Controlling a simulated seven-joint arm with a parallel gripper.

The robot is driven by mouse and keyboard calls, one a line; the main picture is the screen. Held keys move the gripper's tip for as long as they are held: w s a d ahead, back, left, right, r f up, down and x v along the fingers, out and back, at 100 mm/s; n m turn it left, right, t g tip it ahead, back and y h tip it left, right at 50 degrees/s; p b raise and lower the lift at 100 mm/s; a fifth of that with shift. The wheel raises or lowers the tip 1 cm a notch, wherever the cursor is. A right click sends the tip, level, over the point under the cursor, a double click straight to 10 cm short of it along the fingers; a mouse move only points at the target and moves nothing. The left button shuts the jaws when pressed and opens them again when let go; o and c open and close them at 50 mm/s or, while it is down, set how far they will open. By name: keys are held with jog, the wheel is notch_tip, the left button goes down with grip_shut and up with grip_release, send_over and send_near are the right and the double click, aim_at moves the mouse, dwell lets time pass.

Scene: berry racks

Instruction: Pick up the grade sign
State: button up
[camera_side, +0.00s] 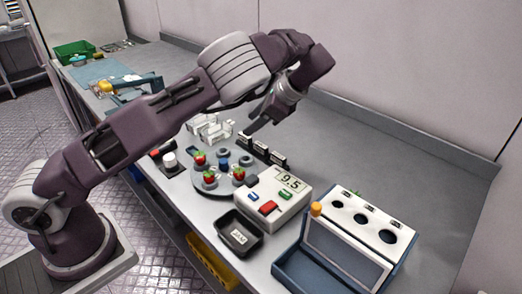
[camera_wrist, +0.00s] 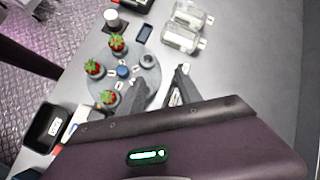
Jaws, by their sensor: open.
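In the wrist view my gripper (camera_wrist: 163,77) is open, with nothing clearly held.
A scale (camera_side: 274,198) reading 9.5, a black tray (camera_side: 239,236) and a blue box with holes (camera_side: 344,243) stand to the front right. Clear plastic boxes (camera_side: 211,126) lie left. The back right bench is clear.

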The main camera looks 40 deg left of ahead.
aim_at(260, 144)
jog(key=w+d+f+m+y, duration=0.1)
jog(key=d+f+m+y, duration=0.1)
jog(key=w+d+f+m+t+y, duration=0.1)
jog(key=f+m, duration=0.2)
jog(key=w+d+f+m+t+y, duration=0.1)
jog(key=w+d+f+m+y, duration=0.1)
jog(key=shift+d+f+y, duration=0.25)
jog(key=shift+d+y, duration=0.05)
jog(key=x, duration=0.7)
grip_shut()
